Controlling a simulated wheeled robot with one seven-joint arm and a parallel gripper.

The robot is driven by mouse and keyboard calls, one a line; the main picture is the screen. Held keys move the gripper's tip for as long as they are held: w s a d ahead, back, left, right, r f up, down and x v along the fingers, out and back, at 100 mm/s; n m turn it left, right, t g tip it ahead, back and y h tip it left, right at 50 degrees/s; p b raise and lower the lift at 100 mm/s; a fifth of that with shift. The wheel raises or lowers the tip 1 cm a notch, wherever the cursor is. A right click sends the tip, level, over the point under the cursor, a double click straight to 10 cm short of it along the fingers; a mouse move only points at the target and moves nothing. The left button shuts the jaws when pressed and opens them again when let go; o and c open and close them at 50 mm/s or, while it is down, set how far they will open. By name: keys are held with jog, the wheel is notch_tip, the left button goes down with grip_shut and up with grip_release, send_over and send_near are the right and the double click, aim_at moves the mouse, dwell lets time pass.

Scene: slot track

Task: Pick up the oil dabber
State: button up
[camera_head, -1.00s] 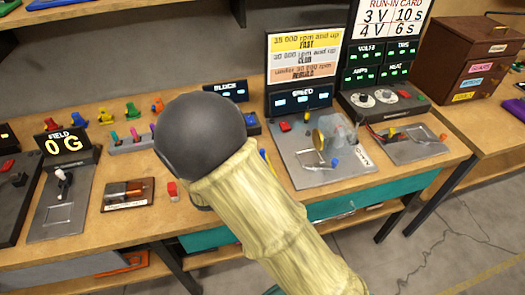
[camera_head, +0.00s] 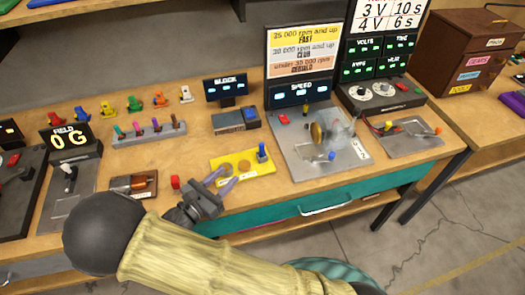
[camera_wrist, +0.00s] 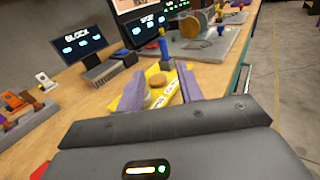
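The likely oil dabber (camera_head: 262,152), a small blue upright piece with a thicker base, stands at the right end of a yellow tray (camera_head: 232,160) on the bench. The tray also holds round brown discs. In the wrist view the blue dabber (camera_wrist: 163,46) stands beyond my fingertips, roughly in line with the gap between them. My gripper (camera_head: 227,181) is open, with its two purple fingers spread at the tray's front left edge and nothing between them. The open fingers (camera_wrist: 160,76) also show in the wrist view, with the tray (camera_wrist: 166,92) between and below them.
A blue-grey block with a display (camera_head: 226,88) stands behind the tray. A grey motor stand (camera_head: 325,148) is close on the right. The bench's front edge is near my gripper.

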jog(key=p, duration=0.1)
send_near(262, 144)
jog(key=x, duration=0.5)
jog(key=shift+w+a+f, duration=0.1)
jog(key=shift+a+f, duration=0.05)
jog(key=shift+f, duration=0.1)
jog(key=p+x, duration=0.1)
jog(key=x, duration=0.4)
jog(key=shift+f, duration=0.1)
jog(key=shift+c, duration=0.3)
grip_shut()
